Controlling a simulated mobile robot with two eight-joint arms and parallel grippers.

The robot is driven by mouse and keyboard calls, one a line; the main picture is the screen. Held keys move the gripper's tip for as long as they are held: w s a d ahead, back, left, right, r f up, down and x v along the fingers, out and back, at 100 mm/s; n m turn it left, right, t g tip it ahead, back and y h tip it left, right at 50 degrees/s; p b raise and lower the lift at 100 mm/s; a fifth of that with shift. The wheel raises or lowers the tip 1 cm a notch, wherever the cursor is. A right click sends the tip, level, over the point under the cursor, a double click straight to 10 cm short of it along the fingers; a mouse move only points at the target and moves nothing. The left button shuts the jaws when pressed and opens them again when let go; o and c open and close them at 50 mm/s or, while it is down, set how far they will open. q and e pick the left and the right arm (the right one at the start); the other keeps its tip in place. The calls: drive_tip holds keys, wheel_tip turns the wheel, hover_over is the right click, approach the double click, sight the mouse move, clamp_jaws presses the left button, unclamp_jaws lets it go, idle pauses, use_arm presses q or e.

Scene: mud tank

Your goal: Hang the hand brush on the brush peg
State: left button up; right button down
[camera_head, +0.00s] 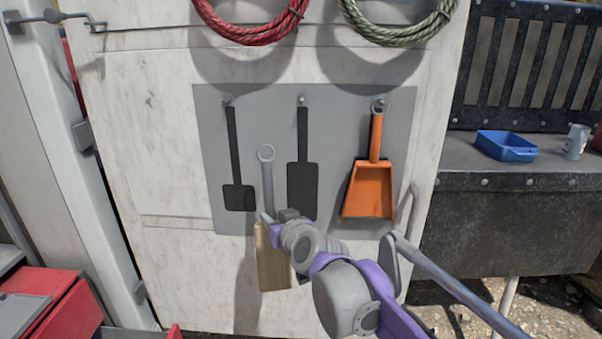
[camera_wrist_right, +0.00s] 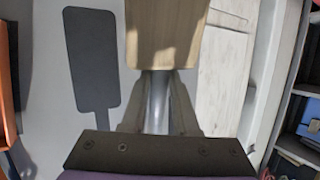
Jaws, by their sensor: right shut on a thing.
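The hand brush has a grey handle (camera_head: 267,185) with a ring at its top and a pale wooden block (camera_head: 272,258) at its bottom. My right gripper (camera_head: 268,218) is shut on the lower handle, just above the block, and holds the brush roughly upright, ring up. The right wrist view shows the handle (camera_wrist_right: 158,100) between the fingers. Two bare pegs show, a left peg (camera_head: 228,98) and a middle peg (camera_head: 301,100), each above a dark tool silhouette. The ring is below both, between them in the picture. My left gripper is not in view.
An orange dustpan (camera_head: 372,185) hangs on the right peg of the grey board (camera_head: 340,110). A red hose (camera_head: 250,30) and a green hose (camera_head: 400,30) hang above. A blue tray (camera_head: 506,146) is on the right-hand shelf; a red box (camera_head: 50,300) is lower left.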

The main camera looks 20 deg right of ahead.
drive_tip(key=s+d+r+m+t+h+p, duration=0.1)
drive_tip(key=d+r+t+h, duration=0.15)
drive_tip(key=r, duration=0.25)
drive_tip(key=s+d+r+m+t+h+p, duration=0.1)
drive_tip(key=s+d+r, duration=0.15)
drive_tip(key=r, duration=0.35)
drive_tip(key=w+d+p, duration=0.1)
drive_tip(key=w+p, duration=0.1)
drive_tip(key=w, duration=0.1)
drive_tip(key=w+d+f+p, duration=0.1)
drive_tip(key=w+p, duration=0.1)
drive_tip(key=w, duration=0.1)
drive_tip(key=w+d+f+p, duration=0.1)
drive_tip(key=w, duration=0.2)
drive_tip(key=shift+w+d+p, duration=0.3)
drive_tip(key=shift+w+p, duration=0.05)
drive_tip(key=shift+p, duration=0.05)
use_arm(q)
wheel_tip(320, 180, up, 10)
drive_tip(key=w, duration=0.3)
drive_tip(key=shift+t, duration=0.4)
use_arm(e)
drive_tip(key=shift+w+f, duration=0.15)
drive_tip(key=shift+f, duration=0.1)
drive_tip(key=c, duration=0.6)
unclamp_jaws()
